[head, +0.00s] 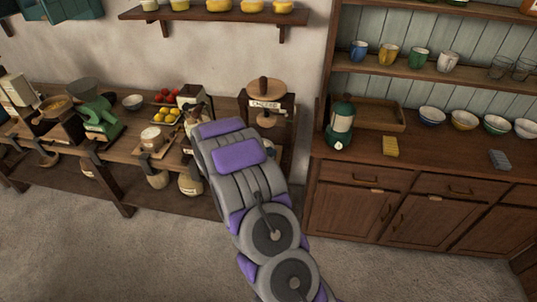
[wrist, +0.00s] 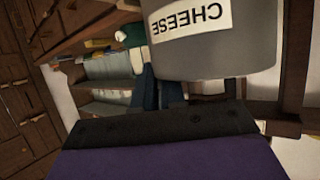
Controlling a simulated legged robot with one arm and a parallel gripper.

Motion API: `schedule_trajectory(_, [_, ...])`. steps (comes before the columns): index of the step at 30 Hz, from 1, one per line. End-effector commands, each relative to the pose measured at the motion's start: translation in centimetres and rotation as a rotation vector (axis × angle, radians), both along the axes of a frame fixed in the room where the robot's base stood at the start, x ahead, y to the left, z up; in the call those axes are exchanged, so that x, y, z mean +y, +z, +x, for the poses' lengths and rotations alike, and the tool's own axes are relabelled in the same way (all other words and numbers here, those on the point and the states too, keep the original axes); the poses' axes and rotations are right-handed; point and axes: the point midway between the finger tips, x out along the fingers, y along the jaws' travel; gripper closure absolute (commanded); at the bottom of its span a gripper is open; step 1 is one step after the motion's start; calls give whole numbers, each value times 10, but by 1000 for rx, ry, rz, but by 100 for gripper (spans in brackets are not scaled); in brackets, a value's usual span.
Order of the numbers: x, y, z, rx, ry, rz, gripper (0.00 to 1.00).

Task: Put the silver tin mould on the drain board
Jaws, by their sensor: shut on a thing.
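A grey, silvery round tin with a CHEESE label (wrist: 215,55), which I take for the silver tin mould, fills the top of the wrist view. Its lettering is upside down there. In the head view a CHEESE label (head: 264,105) shows below a round wooden top, just beyond the end of my arm. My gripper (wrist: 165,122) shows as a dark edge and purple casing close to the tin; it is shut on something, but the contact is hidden. My arm hides the gripper in the head view. I cannot single out the drain board with certainty.
A low bench (head: 120,150) at left holds a green scale (head: 98,115), a bowl (head: 133,102) and a small board with a pale round item (head: 151,137). A dresser at right carries a green lantern (head: 341,122), a yellow sponge (head: 390,146) and several bowls. The floor in front is clear.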

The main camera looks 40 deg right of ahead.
Motion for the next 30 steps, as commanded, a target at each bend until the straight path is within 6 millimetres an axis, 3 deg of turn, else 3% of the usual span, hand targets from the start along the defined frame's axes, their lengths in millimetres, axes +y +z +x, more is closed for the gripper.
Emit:
schedule_trajectory(3, [1, 0, 0, 1, 0, 1, 100])
schedule_trajectory(4, [1, 0, 0, 2, 1, 2, 87])
schedule_trajectory(11, [0, 0, 0, 1, 0, 3, 65])
schedule_trajectory(22, [7, 3, 0, 1, 2, 3, 64])
schedule_trajectory(30, [49, 22, -8, 3, 4, 3, 64])
